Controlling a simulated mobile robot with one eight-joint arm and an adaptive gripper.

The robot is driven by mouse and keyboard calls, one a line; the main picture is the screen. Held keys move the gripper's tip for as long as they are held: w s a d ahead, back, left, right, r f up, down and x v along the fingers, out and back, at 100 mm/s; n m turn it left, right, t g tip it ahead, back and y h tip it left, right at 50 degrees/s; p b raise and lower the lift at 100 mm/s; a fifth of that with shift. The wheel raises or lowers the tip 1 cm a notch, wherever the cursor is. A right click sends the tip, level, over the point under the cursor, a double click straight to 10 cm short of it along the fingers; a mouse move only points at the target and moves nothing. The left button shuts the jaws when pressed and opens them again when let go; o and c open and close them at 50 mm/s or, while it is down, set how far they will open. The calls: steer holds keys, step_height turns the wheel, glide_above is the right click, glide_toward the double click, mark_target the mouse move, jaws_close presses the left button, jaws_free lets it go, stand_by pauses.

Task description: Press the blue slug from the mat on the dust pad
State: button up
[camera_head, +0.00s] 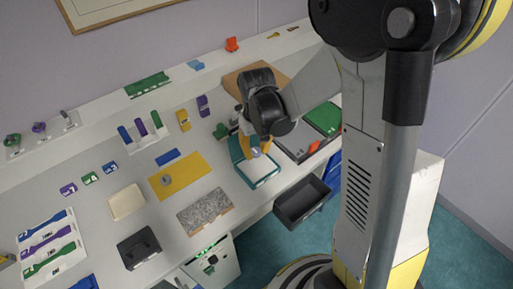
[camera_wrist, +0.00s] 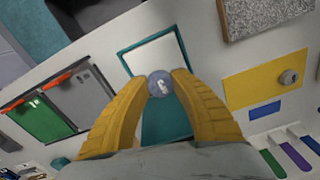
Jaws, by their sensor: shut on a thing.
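My gripper (camera_wrist: 160,88) has its two yellow fingers closed on a round blue-grey slug (camera_wrist: 160,82) with a white mark on its face. In the head view my gripper (camera_head: 256,150) holds the slug over a teal-framed pad (camera_head: 265,182) with a white surface, which looks like the dust pad. The pad also shows in the wrist view (camera_wrist: 183,48), behind the slug. I cannot tell whether the slug touches it. A yellow mat (camera_head: 190,170) lies to the left with a grey round piece (camera_head: 165,180) on it.
A speckled grey slab (camera_head: 205,212) and an empty dark bin (camera_head: 302,200) are near the bench's front edge. Dark and green panels with red handles (camera_head: 315,147) lie right of the pad. A cream block (camera_head: 127,202) and coloured strips are further left.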

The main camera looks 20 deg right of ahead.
mark_target(257, 166)
steer(key=shift+d+r, duration=0.25)
steer(key=shift+d, duration=0.1)
steer(key=shift+a, duration=0.1)
steer(key=shift+f+b, duration=0.2)
steer(key=shift+b, duration=0.1)
step_height(257, 166, down, 6)
steer(key=b, duration=0.5)
steer(key=shift+r, duration=0.15)
steer(key=shift+f+b, duration=0.55)
stand_by(2.1)
steer(key=shift+r+p, duration=2.55)
steer(key=shift+r, duration=1.05)
steer(key=shift+f, duration=0.1)
